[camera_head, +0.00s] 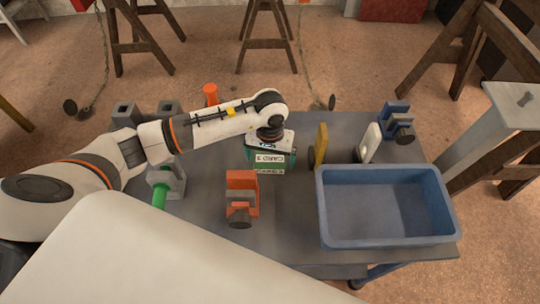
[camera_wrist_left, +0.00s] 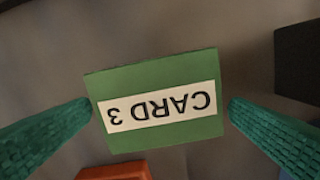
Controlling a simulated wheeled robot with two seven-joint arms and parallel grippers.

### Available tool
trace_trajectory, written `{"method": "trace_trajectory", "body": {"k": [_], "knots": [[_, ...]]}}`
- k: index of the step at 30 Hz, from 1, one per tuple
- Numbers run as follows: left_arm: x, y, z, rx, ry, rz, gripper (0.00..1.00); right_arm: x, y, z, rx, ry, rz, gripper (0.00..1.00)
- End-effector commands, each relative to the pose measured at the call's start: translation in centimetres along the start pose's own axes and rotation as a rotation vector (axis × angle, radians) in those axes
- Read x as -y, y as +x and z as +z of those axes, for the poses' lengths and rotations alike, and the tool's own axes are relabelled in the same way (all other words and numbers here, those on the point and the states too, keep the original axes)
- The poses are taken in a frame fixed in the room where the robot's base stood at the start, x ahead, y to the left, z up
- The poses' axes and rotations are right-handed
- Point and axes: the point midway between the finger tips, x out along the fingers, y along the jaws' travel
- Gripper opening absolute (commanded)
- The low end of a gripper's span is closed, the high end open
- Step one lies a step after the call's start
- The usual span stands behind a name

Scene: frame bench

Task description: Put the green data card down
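The green data card (camera_wrist_left: 160,140) is a green block with a white label reading "CARD 3". The label appears upside down in the left wrist view. In the head view the card (camera_head: 268,171) is low over or on the grey bench, partly covered by my gripper. My left gripper (camera_wrist_left: 160,107) points down with a teal finger at each side of the card. A thin gap shows at the right finger; the left finger is very close to the card's edge. The fingers look open around it. In the head view the left gripper (camera_head: 270,152) hides the card's top. My right gripper is out of view.
An orange fixture (camera_head: 241,190) stands in front of the card. A yellow card (camera_head: 321,143) and a white card (camera_head: 370,142) stand to its right, with a blue fixture (camera_head: 397,118) beyond. A blue bin (camera_head: 388,243) fills the bench's right front. Grey fixtures (camera_head: 126,115) stand left.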

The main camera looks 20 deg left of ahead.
Motion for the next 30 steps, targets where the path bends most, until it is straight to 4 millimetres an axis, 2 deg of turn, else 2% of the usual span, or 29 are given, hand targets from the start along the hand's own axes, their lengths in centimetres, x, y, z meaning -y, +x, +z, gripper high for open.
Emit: {"method": "trace_trajectory", "body": {"k": [5, 8, 21, 26, 30], "knots": [[0.0, -0.4, 0.0, 0.000, 0.000, 0.000, 1.00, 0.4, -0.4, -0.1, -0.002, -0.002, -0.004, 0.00], [0.0, -1.2, 0.2, 0.005, 0.001, -0.002, 1.00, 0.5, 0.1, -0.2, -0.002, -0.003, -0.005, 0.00], [0.0, -10.0, 0.1, 0.005, 0.001, -0.001, 1.00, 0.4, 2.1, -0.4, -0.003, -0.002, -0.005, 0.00], [0.0, -11.8, 0.1, 0.003, -0.006, 0.000, 1.00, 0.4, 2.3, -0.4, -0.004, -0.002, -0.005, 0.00], [-0.5, -12.3, 0.5, -0.004, -0.154, 0.001, 1.00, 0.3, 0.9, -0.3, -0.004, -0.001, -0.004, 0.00]]}}
